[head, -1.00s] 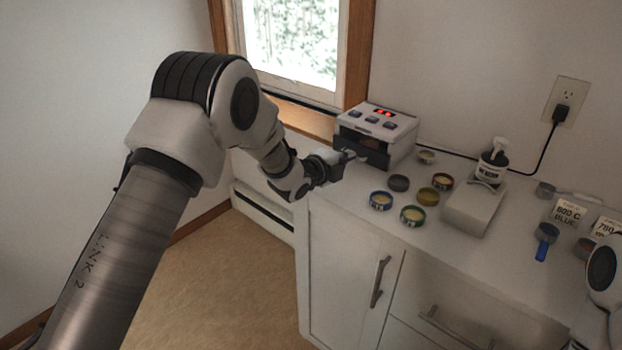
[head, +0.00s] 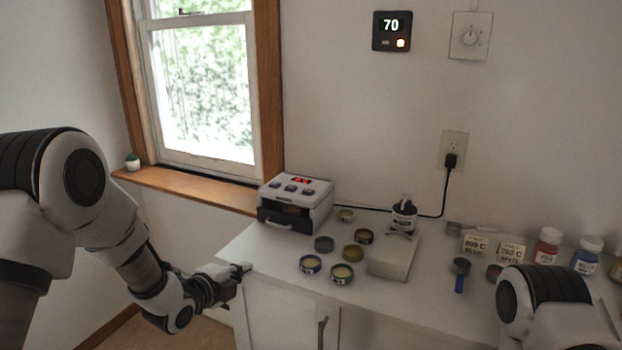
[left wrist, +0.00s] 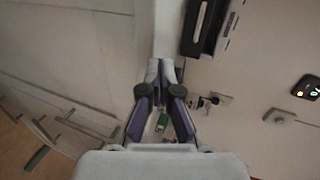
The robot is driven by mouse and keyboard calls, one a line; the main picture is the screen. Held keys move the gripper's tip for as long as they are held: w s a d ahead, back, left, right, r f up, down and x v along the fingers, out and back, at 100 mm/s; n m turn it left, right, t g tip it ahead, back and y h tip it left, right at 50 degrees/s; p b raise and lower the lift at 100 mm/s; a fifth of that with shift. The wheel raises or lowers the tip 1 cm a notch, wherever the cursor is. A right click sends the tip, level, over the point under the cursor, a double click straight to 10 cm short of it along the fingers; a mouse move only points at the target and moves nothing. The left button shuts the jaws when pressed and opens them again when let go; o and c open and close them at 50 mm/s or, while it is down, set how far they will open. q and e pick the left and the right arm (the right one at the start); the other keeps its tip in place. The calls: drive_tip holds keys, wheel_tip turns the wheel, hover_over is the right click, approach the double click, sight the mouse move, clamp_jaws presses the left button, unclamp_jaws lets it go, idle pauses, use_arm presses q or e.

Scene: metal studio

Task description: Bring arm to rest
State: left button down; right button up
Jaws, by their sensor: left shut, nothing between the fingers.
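My left arm comes in from the left in the head view. Its gripper (head: 242,269) is by the front left corner of the white counter (head: 262,262), in front of the small kiln-like box (head: 296,200) and apart from it. In the left wrist view the gripper (left wrist: 160,66) has its fingertips together, with nothing held. A link of my right arm (head: 545,295) shows at the lower right of the head view. The right gripper is out of sight.
Several small round tins, including a blue-rimmed one (head: 310,264), a pump bottle (head: 403,217) on a pale block (head: 394,258), and jars (head: 547,246) stand on the counter. A window with a wooden sill (head: 190,188) is behind. Open floor lies left of the counter.

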use_arm(q)
drive_tip(key=s+a+f+n+g+y+p, duration=0.15)
drive_tip(key=s+f+n+g+p, duration=0.55)
drive_tip(key=s+f, duration=1.4)
drive_tip(key=s+a+n+g+y, duration=0.3)
drive_tip(key=s+n+g, duration=0.3)
drive_tip(key=s+n, duration=0.9)
drive_tip(key=s, duration=0.5)
drive_tip(key=shift+r, duration=0.15)
use_arm(e)
wheel_tip(320, 180, up, 9)
